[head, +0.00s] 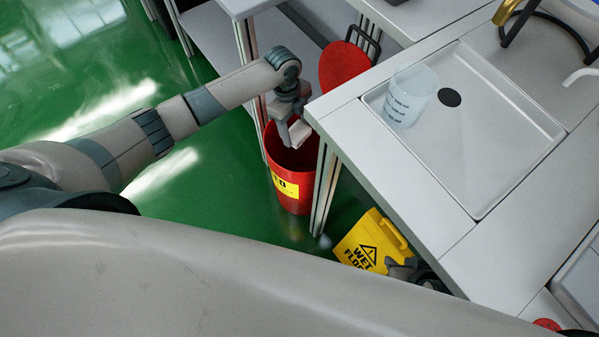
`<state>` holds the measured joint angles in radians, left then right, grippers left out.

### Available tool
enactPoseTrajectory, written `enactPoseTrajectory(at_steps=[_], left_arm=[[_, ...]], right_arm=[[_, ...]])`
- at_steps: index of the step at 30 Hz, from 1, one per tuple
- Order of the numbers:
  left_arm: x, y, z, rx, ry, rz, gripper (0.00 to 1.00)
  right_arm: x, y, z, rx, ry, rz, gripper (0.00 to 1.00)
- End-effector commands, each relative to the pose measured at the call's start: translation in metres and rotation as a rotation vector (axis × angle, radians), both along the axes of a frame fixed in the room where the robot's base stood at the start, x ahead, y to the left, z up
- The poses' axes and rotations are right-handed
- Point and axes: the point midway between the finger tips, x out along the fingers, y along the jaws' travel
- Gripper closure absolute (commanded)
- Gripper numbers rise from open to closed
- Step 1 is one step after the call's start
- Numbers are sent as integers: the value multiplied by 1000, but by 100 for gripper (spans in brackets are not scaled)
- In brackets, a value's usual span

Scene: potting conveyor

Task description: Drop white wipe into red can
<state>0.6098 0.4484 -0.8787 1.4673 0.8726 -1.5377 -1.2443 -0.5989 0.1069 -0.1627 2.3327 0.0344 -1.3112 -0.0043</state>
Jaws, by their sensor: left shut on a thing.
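The red can (293,199) stands on the green floor beside the table leg, with a yellow label on its side. Its red lid (343,66) is tipped up behind it. My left gripper (292,131) points down over the can's opening and is shut on the white wipe (301,134). The wipe shows at the fingertips, near the level of the rim; its exact height is hard to tell. My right gripper (403,269) is partly visible at the lower right, beside the yellow sign; its jaws are unclear.
A white table with a sink basin (490,160) fills the right side, its corner close to my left gripper. A clear beaker (409,96) stands in the basin. A yellow wet-floor sign (372,243) is below the table edge. Green floor is free at the left.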

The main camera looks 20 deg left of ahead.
Motion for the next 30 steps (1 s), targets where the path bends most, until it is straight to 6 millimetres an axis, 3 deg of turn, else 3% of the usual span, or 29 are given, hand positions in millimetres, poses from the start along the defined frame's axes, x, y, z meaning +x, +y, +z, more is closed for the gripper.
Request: enactPoseTrajectory(at_steps=[14,15,17,30], left_arm=[[0,0,-4,0,0,0,67],[0,0,-4,0,0,0,35],[0,0,-4,0,0,0,21],[1,1,0,0,-1,0,20]], right_arm=[[4,7,1,20,-33,6,69],[4,7,1,20,-33,6,69],[4,7,1,20,-33,6,69],[4,6,1,19,-30,5,69]])
